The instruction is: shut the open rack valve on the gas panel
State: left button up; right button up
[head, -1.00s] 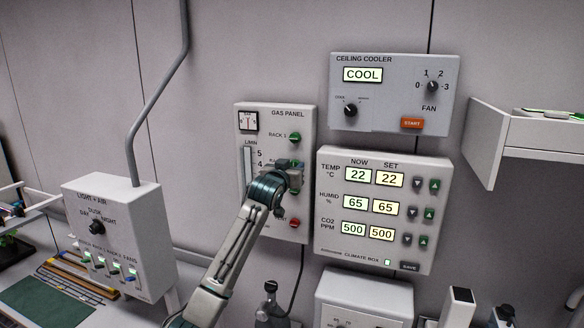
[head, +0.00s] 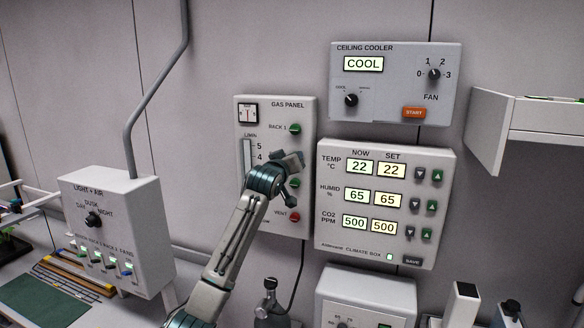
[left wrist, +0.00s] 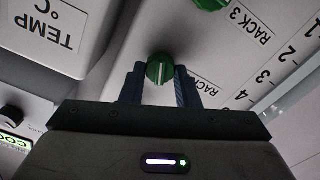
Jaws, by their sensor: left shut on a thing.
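The gas panel (head: 305,110) hangs on the wall in the middle of the head view. My left gripper (head: 288,160) is at its second knob down, which it hides there. In the left wrist view my left gripper (left wrist: 160,88) is shut on this green knob (left wrist: 160,68), one finger on each side. The knob's pale line runs along the finger direction, aslant to the panel's lettering. Its RACK label is partly hidden by a finger. The RACK 1 knob (head: 295,128) is green; the RACK 3 knob (left wrist: 208,3) is green and cut off above. My right gripper is not in view.
The climate box (head: 330,240) stands close to the right of the gas panel, with the ceiling cooler (head: 390,110) above it. A red VENT knob (head: 294,217) is below my gripper. The light and air box (head: 120,225) is at left.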

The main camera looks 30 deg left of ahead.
pick_arm(q)
jog(key=shift+a+f+n+b, duration=0.1)
jog(key=shift+f+n+b, duration=0.05)
jog(key=shift+n+b, duration=5.8)
jog(key=shift+n+p, duration=0.5)
jog(key=shift+n, duration=0.05)
jog(key=o, duration=0.9)
jog(key=shift+o, duration=0.2)
